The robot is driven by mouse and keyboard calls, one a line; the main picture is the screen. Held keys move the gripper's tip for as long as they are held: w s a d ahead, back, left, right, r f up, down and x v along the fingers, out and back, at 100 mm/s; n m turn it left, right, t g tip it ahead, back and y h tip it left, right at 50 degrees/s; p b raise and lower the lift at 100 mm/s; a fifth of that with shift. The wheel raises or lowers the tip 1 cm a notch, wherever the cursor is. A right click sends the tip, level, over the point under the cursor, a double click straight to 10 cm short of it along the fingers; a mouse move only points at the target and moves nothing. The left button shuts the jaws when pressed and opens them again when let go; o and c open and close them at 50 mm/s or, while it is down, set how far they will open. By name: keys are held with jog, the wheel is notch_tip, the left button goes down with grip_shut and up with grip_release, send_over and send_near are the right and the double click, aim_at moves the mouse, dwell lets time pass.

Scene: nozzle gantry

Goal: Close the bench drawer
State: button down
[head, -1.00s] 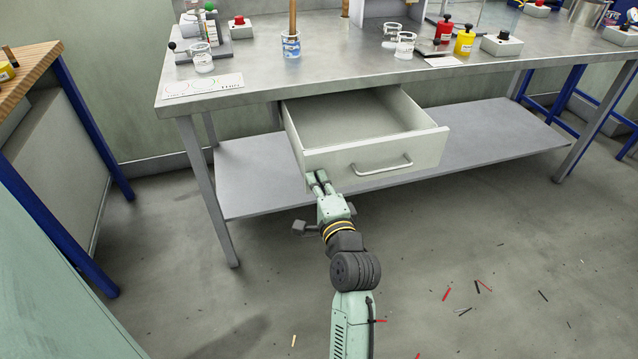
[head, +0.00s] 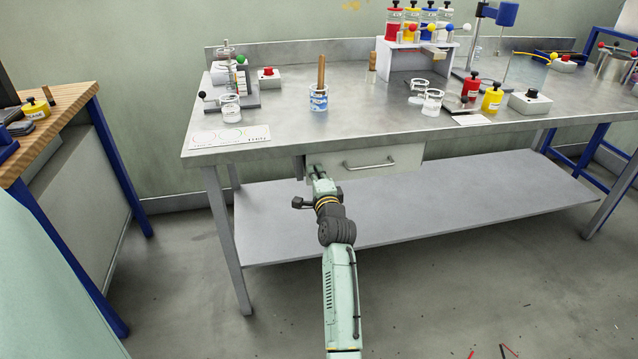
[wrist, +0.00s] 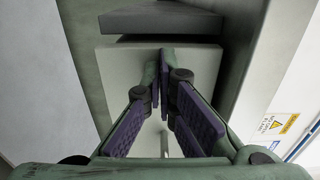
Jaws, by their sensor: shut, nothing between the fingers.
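The bench drawer (head: 395,158) is a pale grey front with a metal bar handle (head: 370,164), under the left part of the metal bench top. It sits in under the bench top, with no open interior showing in the head view. My gripper (head: 316,170) is shut and empty, at the left end of the drawer front, left of the handle. In the wrist view the fingertips (wrist: 163,58) meet in front of the pale drawer front (wrist: 120,75) and seem to touch it. The exact contact is hidden by the fingers.
The bench top (head: 290,125) carries a cup (head: 318,97), beakers, coloured bottles and button boxes. A lower shelf (head: 450,200) spans beneath the drawer. A wooden table (head: 50,115) stands at the left. The floor in front is mostly clear.

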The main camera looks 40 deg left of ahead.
jog(key=shift+w+a+r, duration=0.25)
jog(key=shift+w+a, duration=0.3)
jog(key=shift+a, duration=0.05)
jog(key=shift+r, duration=0.1)
